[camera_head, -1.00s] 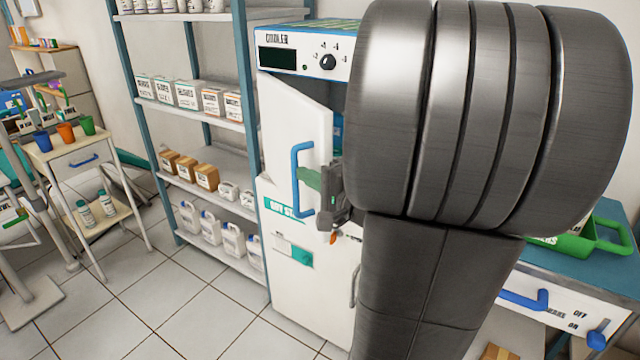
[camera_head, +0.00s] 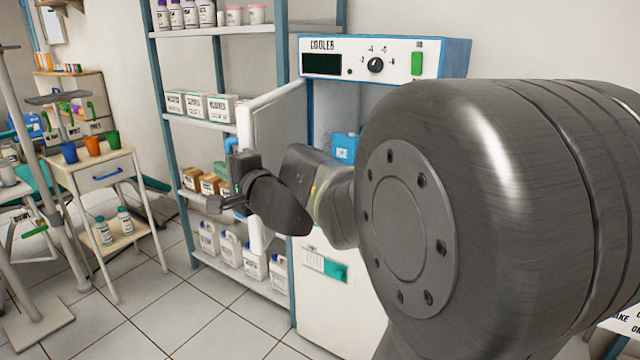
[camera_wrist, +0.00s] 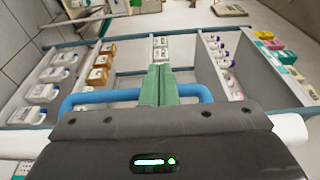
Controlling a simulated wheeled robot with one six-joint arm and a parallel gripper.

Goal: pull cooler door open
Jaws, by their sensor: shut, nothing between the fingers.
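The cooler (camera_head: 325,48) is a white cabinet with a dark display and a knob on its top panel. Its upper door (camera_head: 282,125) stands wide open, swung out to the left, and its inside shows. The blue door handle (camera_wrist: 85,98) spans the wrist view, and a bit of it shows in the head view (camera_head: 231,143). My gripper's green fingers (camera_wrist: 158,85) are shut together with nothing between them. They cross the handle's bar at its middle; I cannot tell whether they touch it. My wrist hides part of the door in the head view.
A blue ice box (camera_head: 345,147) sits inside the cooler. A shelf rack (camera_head: 160,120) with boxes and jugs stands close behind the open door. A white cart (camera_head: 100,178) with cups is at the left. The tiled floor (camera_head: 130,320) in front is clear.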

